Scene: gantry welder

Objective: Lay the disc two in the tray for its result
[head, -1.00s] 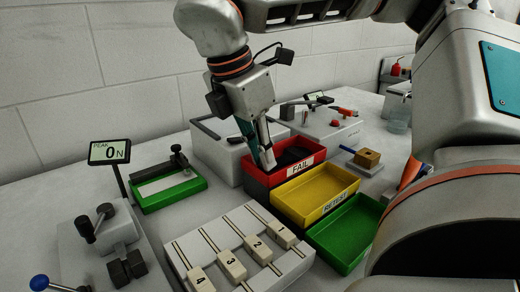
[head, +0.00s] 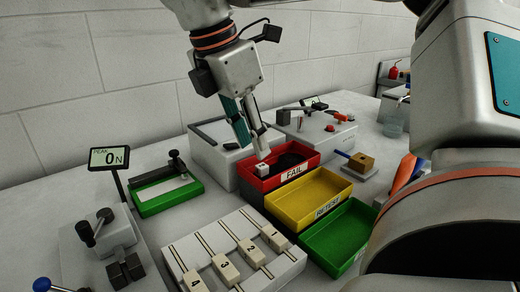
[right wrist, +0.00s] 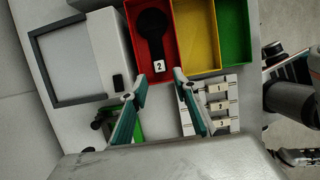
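Disc two is a dark round disc (right wrist: 153,22) with a stem and a white tag marked 2 (right wrist: 158,66). It lies in the red FAIL tray (right wrist: 126,14), and its white tag (head: 262,169) shows at the tray's left end in the head view. My right gripper (head: 254,150) is just above that end of the tray. In the right wrist view its fingers (right wrist: 159,76) are spread on either side of the tag, apart from it. The yellow RETEST tray (head: 312,196) and a green tray (head: 342,236) stand beside the red one. My left gripper is not in view.
A white rack with numbered sliders (head: 240,250) stands in front of the trays. A PEAK 0 N display (head: 109,157) and a green-based fixture (head: 165,195) stand left. Clear tabletop lies between fixture and rack.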

